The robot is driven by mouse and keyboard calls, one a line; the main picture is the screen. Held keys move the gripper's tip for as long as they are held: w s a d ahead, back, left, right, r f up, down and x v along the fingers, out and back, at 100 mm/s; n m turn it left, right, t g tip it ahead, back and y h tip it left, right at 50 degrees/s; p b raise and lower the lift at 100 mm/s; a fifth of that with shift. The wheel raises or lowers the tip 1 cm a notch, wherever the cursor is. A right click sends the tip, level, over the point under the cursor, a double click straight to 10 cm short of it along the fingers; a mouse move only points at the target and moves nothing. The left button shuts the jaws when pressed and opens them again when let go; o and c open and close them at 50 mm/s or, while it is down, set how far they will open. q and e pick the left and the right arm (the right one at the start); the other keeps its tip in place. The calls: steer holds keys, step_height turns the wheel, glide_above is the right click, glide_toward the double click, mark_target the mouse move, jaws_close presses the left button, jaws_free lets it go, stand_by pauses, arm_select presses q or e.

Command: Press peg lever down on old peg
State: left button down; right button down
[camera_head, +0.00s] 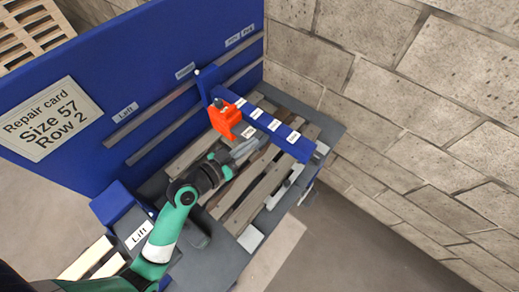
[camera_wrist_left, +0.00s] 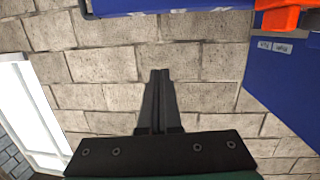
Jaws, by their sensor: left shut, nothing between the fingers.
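My left gripper (camera_head: 256,144) is over the wooden pallet (camera_head: 243,215), below and right of an orange block (camera_head: 225,121). In the left wrist view its fingers (camera_wrist_left: 160,75) are together and empty, with the brick wall behind them. The orange block is mounted near the left end of a labelled blue beam (camera_head: 264,121) and has a dark knob on top. Part of it shows at the top right of the left wrist view (camera_wrist_left: 278,17). I cannot clearly make out which part is the peg lever, nor the old peg. My right gripper is out of view.
A blue box with a "Lift" label (camera_head: 139,235) stands at the lower left. A brick wall (camera_head: 430,110) is at the right. The blue beam overhangs the pallet.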

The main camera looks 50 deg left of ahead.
arm_select(q)
steer(key=shift+n+g+y, duration=0.5)
steer(key=shift+n+y, duration=0.1)
steer(key=shift+n, duration=0.1)
steer(key=s+a+f, duration=0.2)
steer(key=s+f, duration=0.1)
steer(key=shift+s+a+f+p, duration=0.1)
steer(key=shift+s+a+p, duration=0.15)
steer(key=shift+a+p, duration=0.05)
steer(key=shift+w, duration=0.15)
glide_above(258, 146)
steer(key=shift+s+a+f, duration=0.1)
steer(key=shift+s+f, duration=0.1)
steer(key=shift+f, duration=0.35)
steer(key=shift+s+a+f, duration=0.1)
steer(key=shift+s+f, duration=0.05)
steer(key=shift+f, duration=0.4)
steer(key=shift+w+d+f+b, duration=0.15)
steer(key=shift+f+b, duration=0.25)
steer(key=shift+f, duration=0.65)
steer(key=shift+w+a+f+b, duration=0.15)
steer(key=shift+f+b, duration=0.25)
steer(key=shift+f, duration=0.6)
steer(key=shift+d+f, duration=0.1)
steer(key=shift+d, duration=0.1)
